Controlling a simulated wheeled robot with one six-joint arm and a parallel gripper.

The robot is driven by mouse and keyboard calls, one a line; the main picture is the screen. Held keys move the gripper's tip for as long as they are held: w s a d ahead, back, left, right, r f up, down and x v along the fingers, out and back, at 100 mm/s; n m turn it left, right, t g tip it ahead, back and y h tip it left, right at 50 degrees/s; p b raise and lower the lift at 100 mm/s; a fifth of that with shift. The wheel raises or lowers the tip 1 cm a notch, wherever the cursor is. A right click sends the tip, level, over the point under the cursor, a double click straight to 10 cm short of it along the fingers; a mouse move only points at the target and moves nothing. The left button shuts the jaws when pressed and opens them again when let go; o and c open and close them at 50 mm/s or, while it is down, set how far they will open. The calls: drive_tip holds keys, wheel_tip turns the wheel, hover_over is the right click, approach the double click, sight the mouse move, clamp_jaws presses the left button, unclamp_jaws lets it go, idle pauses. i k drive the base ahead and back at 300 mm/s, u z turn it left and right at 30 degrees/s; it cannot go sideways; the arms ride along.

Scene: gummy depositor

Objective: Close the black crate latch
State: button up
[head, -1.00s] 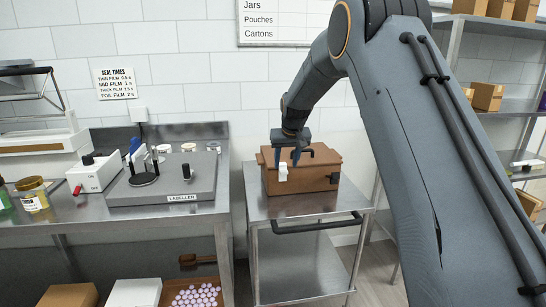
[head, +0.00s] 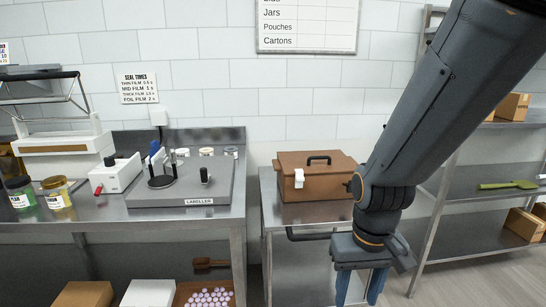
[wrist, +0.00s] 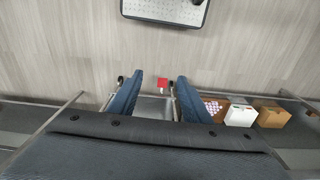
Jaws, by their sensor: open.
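The brown crate (head: 325,188) with a black lid handle stands on the small steel table. A white latch (head: 299,178) is on the left of its front. The black latch belongs at the right of the front, where my arm's dark joint covers or borders the crate; I cannot tell its state. My gripper (head: 360,287) is in front of the table, to the right of and lower than the crate, pointing down. Its blue fingers are apart and empty. The wrist view shows both fingers (wrist: 158,97) over the floor, and the crate is not in that view.
The steel table (head: 282,219) has a dark bar handle along its front. A workbench with a labeller (head: 184,188) stands at the left. Shelving (head: 490,190) stands at the right. Boxes, including a white one (wrist: 241,115), sit low down under the workbench.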

sight(349, 189)
drive_tip(key=z, duration=1.05)
drive_tip(key=k, duration=0.35)
drive_tip(key=u, duration=0.65)
